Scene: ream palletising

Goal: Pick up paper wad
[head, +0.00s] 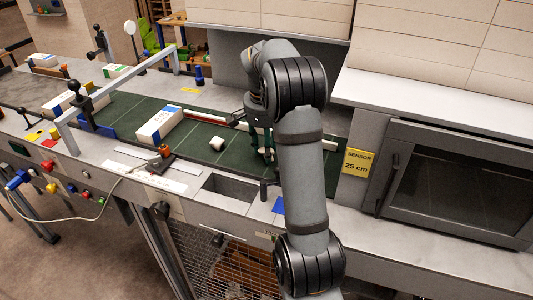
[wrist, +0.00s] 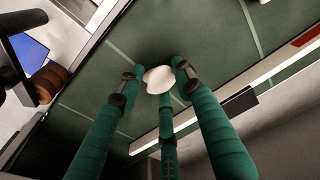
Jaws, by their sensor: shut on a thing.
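A small off-white paper wad (wrist: 160,78) sits between the fingertips of my gripper (wrist: 155,82) in the wrist view. The three green fingers are closed in around it.
A white ream with a blue end (head: 160,125) lies on the belt further left. A rail (head: 215,120) runs along the belt's back side. A rectangular opening (head: 228,188) is in the front ledge. A yellow sensor sign (head: 358,162) and a dark-doored cabinet (head: 450,180) stand at the right.

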